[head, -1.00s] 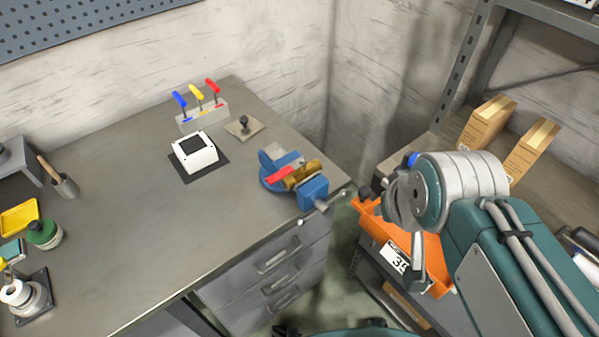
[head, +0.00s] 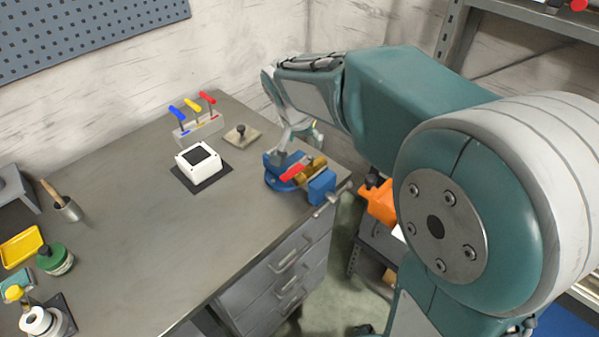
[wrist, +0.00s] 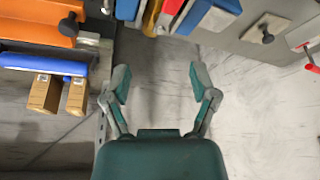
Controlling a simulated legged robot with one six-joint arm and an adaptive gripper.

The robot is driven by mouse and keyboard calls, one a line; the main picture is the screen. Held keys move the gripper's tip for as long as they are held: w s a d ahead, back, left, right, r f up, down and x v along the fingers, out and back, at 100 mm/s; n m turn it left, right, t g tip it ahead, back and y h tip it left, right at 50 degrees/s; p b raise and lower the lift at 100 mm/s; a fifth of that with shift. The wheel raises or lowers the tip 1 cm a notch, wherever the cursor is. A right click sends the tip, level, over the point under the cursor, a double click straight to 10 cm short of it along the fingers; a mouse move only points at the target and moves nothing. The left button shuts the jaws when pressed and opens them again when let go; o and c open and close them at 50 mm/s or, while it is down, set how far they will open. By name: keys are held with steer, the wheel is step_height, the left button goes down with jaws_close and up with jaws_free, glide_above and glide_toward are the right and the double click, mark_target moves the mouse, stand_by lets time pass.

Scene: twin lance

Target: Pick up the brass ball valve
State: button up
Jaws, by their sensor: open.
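The brass ball valve (head: 317,164), with a red lever handle (head: 292,173), sits at the blue bench vise (head: 321,188) on the bench's right corner. In the wrist view, the brass body (wrist: 152,16) and red handle show at the top edge, between blue vise parts (wrist: 205,14), partly cut off. My gripper (wrist: 160,78) is open and empty, with wall and floor showing between its fingers. In the head view my gripper hangs near the far side of the vise, partly hidden by my arm; I cannot tell its exact gap to the valve.
The bench middle is clear.

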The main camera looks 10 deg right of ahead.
mark_target(308, 160)
steer(key=x, duration=0.6)
steer(key=shift+w+f, duration=0.2)
steer(key=shift+f, duration=0.05)
steer(key=x, duration=0.4)
steer(key=shift+a+f, duration=0.1)
steer(key=shift+f, duration=0.1)
jaws_close()
